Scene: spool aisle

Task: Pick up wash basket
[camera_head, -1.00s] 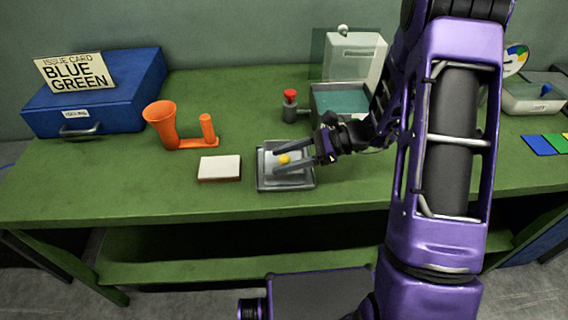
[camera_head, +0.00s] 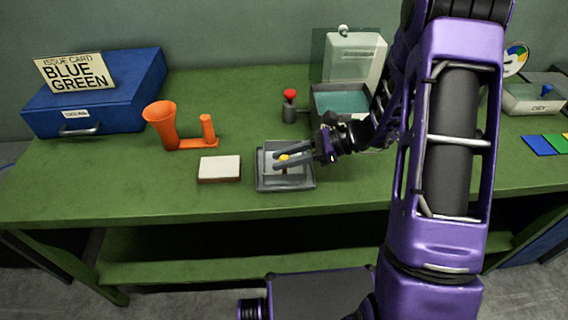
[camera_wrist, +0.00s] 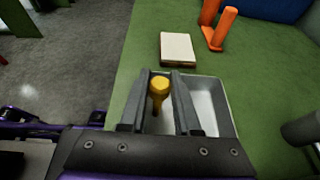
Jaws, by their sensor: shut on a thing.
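The wash basket seems to be the small grey piece with an upright yellow-knobbed handle (camera_head: 284,157) in a shallow grey tray (camera_head: 260,184) near the table's front edge. The yellow knob (camera_wrist: 159,85) and its stem show between the fingers in the wrist view. My gripper (camera_head: 276,160) reaches in from the right, low over the tray, and is shut on this handle. The fingers hide much of the basket body, and I cannot tell whether it is clear of the tray floor. The tray's pale interior (camera_wrist: 208,108) shows right of the fingers in the wrist view.
A white-topped block (camera_head: 219,168) lies just left of the tray. An orange horn-shaped stand (camera_head: 162,122) and a blue case (camera_head: 100,95) are farther left. A red-knobbed post (camera_head: 290,105) and a teal-filled basin (camera_head: 342,101) stand behind. The green table between is clear.

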